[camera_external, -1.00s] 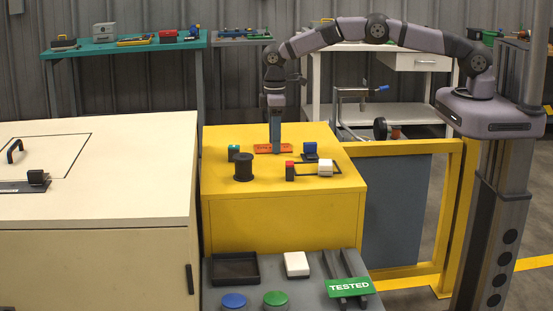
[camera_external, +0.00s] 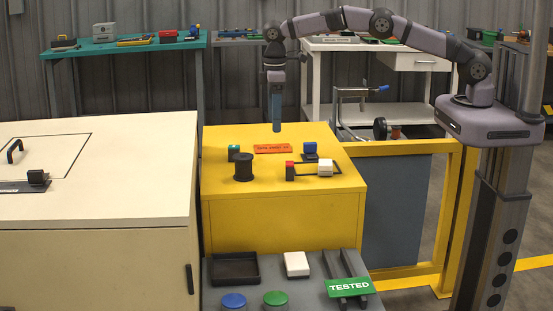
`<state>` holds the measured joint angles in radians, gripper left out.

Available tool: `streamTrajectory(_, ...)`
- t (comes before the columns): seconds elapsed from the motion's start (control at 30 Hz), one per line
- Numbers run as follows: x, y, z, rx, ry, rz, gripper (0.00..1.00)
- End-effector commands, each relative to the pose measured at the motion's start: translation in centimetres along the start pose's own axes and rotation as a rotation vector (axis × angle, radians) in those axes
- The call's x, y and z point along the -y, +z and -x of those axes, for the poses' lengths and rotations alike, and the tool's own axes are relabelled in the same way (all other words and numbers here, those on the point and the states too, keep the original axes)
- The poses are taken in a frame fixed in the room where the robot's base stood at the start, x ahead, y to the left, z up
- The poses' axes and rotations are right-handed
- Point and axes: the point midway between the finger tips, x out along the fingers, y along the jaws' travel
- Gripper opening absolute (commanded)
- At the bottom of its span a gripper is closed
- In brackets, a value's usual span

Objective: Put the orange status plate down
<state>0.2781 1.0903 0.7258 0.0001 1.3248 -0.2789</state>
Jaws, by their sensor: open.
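The orange status plate (camera_external: 272,148) lies on the yellow cabinet top (camera_external: 225,190), towards its back edge. Dark lettering on it is too small to read. My gripper (camera_external: 276,128) points down above the plate, clear of it. It is open and empty, with a gap between its tip and the plate.
On the yellow top stand a black spool (camera_external: 243,167), a green-topped block (camera_external: 233,152), a blue block (camera_external: 310,149), a red block (camera_external: 289,170) and a white block (camera_external: 325,169) by a black frame.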

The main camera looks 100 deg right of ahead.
Motion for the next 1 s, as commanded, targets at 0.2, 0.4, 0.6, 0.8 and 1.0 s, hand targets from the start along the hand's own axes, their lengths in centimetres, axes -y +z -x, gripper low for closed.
streamTrajectory(0.2,0.0,0.0,3.4,-0.002,0.0,0.0,0.73)
streamTrajectory(0.4,0.0,0.0,5.0,0.001,0.0,0.0,0.73)
streamTrajectory(0.6,0.0,0.0,5.3,0.0,0.0,0.0,0.73)
streamTrajectory(0.8,0.3,0.1,5.5,0.001,0.0,0.001,0.73)
streamTrajectory(1.0,2.1,1.2,6.4,0.001,0.0,0.002,0.73)
